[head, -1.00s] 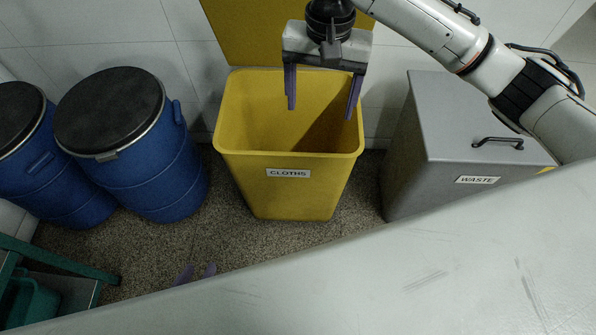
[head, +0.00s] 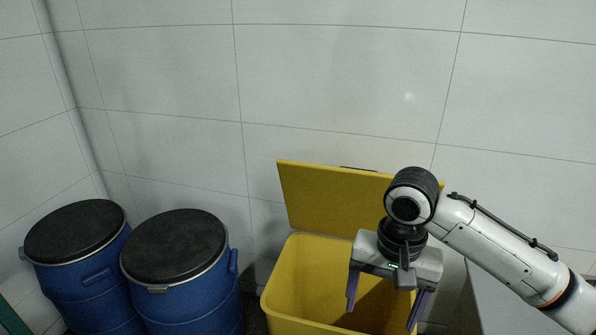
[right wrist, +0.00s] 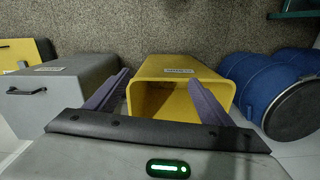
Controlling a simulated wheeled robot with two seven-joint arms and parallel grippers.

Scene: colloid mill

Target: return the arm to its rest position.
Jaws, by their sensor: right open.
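My right arm comes in from the right in the head view. My right gripper (head: 383,314) hangs with its purple fingers pointing down, spread apart, with nothing between them. It shows in front of and above the open yellow cloths bin (head: 287,290), whose yellow lid (head: 325,197) stands raised against the wall. In the right wrist view the open gripper (right wrist: 160,77) faces the same bin (right wrist: 180,66), with its mouth between the fingers. The part of the bin I see inside looks empty, but its bottom is hidden. My left gripper is not in view.
Two blue drums with black lids (head: 75,232) (head: 174,247) stand left of the bin. The grey waste bin (right wrist: 58,88) is on its other side, its lid shut. A tiled wall (head: 340,90) rises behind. The space above the drums is clear.

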